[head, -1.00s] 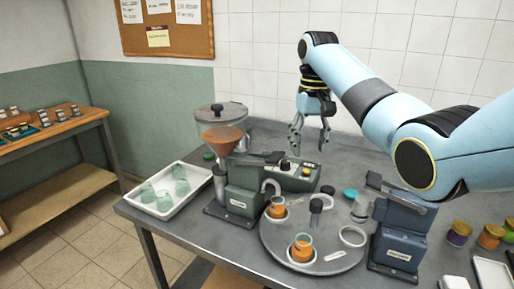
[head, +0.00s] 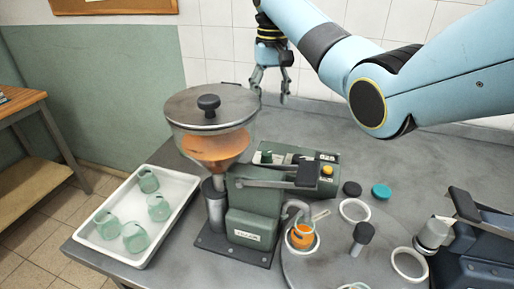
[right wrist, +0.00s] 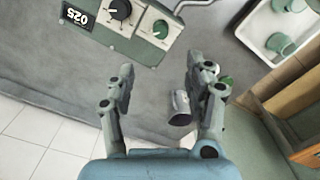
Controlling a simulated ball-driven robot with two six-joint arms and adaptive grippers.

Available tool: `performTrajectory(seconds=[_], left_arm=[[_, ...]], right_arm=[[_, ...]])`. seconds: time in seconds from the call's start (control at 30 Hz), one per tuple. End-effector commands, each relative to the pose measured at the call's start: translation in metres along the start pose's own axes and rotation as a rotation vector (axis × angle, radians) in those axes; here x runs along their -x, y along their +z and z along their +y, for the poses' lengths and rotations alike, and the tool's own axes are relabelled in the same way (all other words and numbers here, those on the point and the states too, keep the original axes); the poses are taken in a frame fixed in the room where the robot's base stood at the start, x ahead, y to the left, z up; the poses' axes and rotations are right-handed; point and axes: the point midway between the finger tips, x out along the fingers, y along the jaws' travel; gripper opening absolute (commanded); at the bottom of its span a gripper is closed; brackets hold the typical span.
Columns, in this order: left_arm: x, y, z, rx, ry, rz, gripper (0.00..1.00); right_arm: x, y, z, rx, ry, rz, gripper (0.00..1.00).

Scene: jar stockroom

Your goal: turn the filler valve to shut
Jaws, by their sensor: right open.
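The filler (head: 255,222) stands on the grey table in the head view, with a lidded hopper (head: 212,150) of orange contents over its green body. A lever with a dark end (head: 307,174) lies across its top; I cannot tell for sure which part is the valve. Its control box (head: 285,168) shows behind, and in the right wrist view with a black knob (right wrist: 119,9) and a green knob (right wrist: 160,29). My right gripper (head: 269,96) is open and empty, behind and right of the hopper. Its fingers (right wrist: 160,65) point toward the box. My left gripper is out of view.
A white tray (head: 186,215) with several green jars stands left of the filler. A round turntable (head: 320,268) with an orange-filled jar (head: 301,236) is right of it. A dark blue machine (head: 477,250) stands far right.

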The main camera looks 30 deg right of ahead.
Motion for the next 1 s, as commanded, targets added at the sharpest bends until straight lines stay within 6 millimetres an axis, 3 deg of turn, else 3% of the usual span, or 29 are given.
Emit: performTrajectory(seconds=[0.3, 0.5, 0.73, 1.0], left_arm=[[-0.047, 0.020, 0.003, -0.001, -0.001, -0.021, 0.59], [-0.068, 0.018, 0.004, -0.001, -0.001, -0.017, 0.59], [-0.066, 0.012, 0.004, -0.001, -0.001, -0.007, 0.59], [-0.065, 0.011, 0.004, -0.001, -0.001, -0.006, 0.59]], right_arm=[[-0.048, 0.000, 0.000, 0.000, 0.000, -0.001, 0.53], [-0.070, 0.000, 0.000, 0.000, 0.001, -0.002, 0.53], [-0.087, 0.001, 0.000, 0.000, 0.001, -0.005, 0.53], [-0.141, 0.001, 0.000, 0.000, 0.001, -0.006, 0.53]])
